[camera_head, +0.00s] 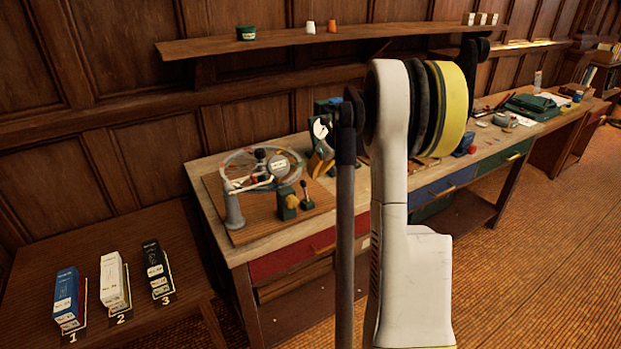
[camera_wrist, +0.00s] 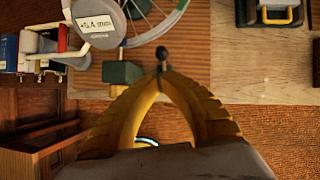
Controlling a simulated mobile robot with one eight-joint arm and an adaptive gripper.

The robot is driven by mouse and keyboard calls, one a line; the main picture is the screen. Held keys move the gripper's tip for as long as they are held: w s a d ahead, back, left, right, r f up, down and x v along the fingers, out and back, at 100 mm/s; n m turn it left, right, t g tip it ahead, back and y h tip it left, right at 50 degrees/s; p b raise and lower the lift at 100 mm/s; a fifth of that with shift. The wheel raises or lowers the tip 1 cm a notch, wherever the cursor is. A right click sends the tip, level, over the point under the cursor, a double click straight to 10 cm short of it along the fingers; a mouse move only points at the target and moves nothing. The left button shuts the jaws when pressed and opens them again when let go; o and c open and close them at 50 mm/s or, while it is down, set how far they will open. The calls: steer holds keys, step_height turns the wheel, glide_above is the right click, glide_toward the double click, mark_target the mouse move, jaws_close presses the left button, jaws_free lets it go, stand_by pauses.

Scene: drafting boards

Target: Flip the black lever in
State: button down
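The black lever (camera_head: 304,187) has a round dark knob and rises from a small dark green base on the wooden board of a wheel device. In the wrist view its knob (camera_wrist: 162,52) shows just beyond my fingertips, and its lower part is hidden by them. My gripper (camera_wrist: 152,72) has two yellow fingers that arch together at the tips. It looks shut, with nothing seen held between the fingers. Whether the tips touch the lever cannot be told. In the head view the gripper (camera_head: 318,168) is just above and right of the lever, partly hidden by my arm.
A second green block (camera_head: 287,203) with a yellow part stands left of the lever. The spoked wheel (camera_head: 262,165) and a grey post (camera_head: 233,211) are behind and left. Labelled boxes stand on a lower table at left. My arm hides the middle of the bench.

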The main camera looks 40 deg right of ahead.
step_height(320, 180, up, 7)
steer(key=d+p, duration=0.1)
steer(key=shift+s+f, duration=0.15)
steer(key=shift+s, duration=0.25)
